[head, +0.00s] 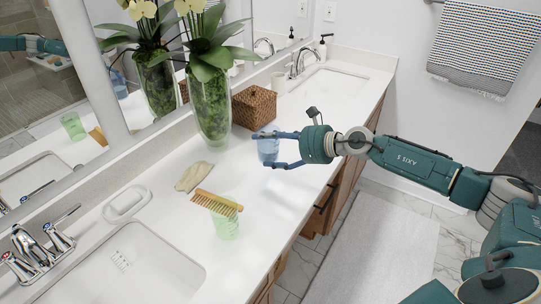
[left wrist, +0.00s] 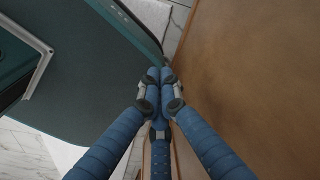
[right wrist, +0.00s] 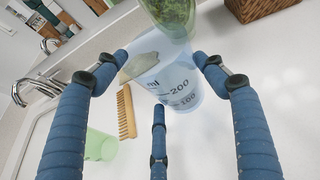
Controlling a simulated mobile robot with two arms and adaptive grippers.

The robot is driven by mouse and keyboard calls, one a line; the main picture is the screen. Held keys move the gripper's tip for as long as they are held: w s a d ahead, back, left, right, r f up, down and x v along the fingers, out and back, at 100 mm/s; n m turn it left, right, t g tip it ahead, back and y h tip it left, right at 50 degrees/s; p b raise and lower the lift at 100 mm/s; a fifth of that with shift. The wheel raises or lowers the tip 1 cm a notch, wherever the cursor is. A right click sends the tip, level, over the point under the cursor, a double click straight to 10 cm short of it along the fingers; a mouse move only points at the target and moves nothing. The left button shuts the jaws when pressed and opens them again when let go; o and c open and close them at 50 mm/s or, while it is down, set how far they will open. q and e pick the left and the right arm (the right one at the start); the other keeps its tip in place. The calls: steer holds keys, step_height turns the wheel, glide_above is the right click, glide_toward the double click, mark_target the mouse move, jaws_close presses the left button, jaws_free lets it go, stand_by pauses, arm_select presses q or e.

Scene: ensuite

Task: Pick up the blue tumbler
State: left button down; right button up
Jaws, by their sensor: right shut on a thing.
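The blue tumbler (head: 268,149) is translucent and upright over the white counter, in front of the wicker box. In the right wrist view, the tumbler (right wrist: 176,88) shows dark measuring marks and sits between the fingers. My right gripper (head: 262,150) is shut on it, with fingers on both sides. I cannot tell whether its base touches the counter. My left gripper (left wrist: 160,76) shows only in the left wrist view; its fingertips are together and nothing shows between them.
A glass vase with a plant (head: 210,105) and a wicker box (head: 254,108) stand close behind the tumbler. A green tumbler (head: 226,224), a comb (head: 217,203) and a beige cloth (head: 194,176) are nearer. Sinks (head: 125,268) lie at both counter ends.

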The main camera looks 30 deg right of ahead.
step_height(320, 180, up, 12)
steer(key=shift+f+b, duration=0.15)
steer(key=shift+b, duration=0.2)
stand_by(0.4)
